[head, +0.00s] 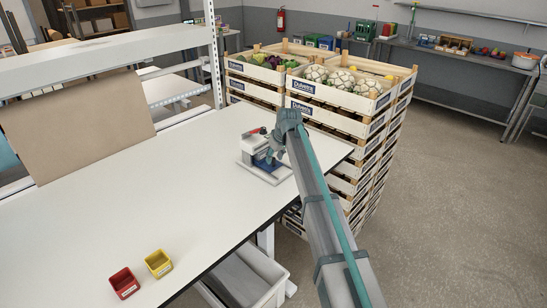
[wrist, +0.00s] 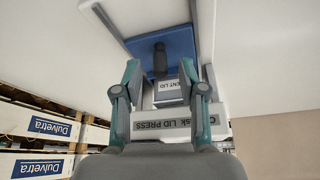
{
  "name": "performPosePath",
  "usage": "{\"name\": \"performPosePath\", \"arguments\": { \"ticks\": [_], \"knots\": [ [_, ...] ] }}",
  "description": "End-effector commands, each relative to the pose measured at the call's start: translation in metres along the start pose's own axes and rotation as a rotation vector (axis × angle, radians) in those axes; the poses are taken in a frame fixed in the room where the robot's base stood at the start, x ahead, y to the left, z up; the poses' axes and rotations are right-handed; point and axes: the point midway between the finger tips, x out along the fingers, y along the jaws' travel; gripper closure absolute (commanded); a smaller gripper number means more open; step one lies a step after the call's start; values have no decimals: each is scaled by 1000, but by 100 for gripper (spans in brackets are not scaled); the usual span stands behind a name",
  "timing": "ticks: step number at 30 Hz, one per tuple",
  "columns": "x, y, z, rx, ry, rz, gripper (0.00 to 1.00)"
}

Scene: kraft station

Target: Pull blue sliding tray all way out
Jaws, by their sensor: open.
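The lid press (head: 251,146) stands on the white worktop near its right end, with a red part on top. Its blue sliding tray (head: 263,163) shows low at its front, partly hidden by my gripper. In the wrist view the blue tray (wrist: 184,41) lies on a grey base and has a dark upright knob (wrist: 160,62). A "VENT LID" label and a "LID PRESS" label (wrist: 163,133) show on the press, upside down. My gripper (wrist: 160,72) is open, with its fingertips on either side of the knob in the picture. I cannot tell whether they touch it.
A red bin (head: 124,283) and a yellow bin (head: 158,263) stand at the worktop's near end. Stacked vegetable crates (head: 340,118) rise close beyond the worktop's right edge. A brown sheet (head: 75,125) hangs at the back left. The middle of the worktop (head: 150,195) is clear.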

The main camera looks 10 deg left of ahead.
Motion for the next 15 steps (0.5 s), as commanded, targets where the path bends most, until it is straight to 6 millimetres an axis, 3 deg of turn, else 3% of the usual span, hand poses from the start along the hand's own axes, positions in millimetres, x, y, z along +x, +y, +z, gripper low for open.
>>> {"name": "performPosePath", "arguments": {
  "ticks": [6,15],
  "knots": [
    [18,0,0,0,0,0,59],
    [20,0,0,0,1,0,59]
  ]
}}
